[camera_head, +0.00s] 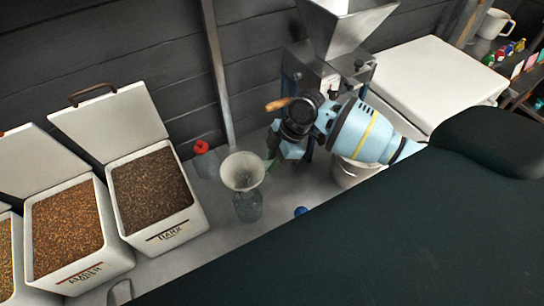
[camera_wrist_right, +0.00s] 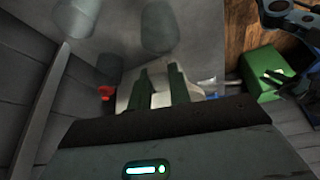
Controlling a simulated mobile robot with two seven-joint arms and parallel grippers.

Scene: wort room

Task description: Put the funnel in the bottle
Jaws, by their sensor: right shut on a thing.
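The cream funnel (camera_head: 243,170) is upright, directly above the clear glass bottle (camera_head: 248,206) in the head view. Its lower end overlaps the bottle's top, and I cannot tell whether the spout is inside the neck. My right gripper (camera_head: 272,164) reaches in from the right and is shut on the funnel's right side. In the right wrist view, the green fingers of the right gripper (camera_wrist_right: 162,90) stand against the pale funnel (camera_wrist_right: 137,92).
A red-capped bottle (camera_head: 203,160) stands just left of the funnel. Bins of grain, including the dark one (camera_head: 168,232), line the left. A mill with a metal hopper (camera_head: 343,25) stands behind my right arm. A small blue object (camera_head: 300,211) lies right of the bottle.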

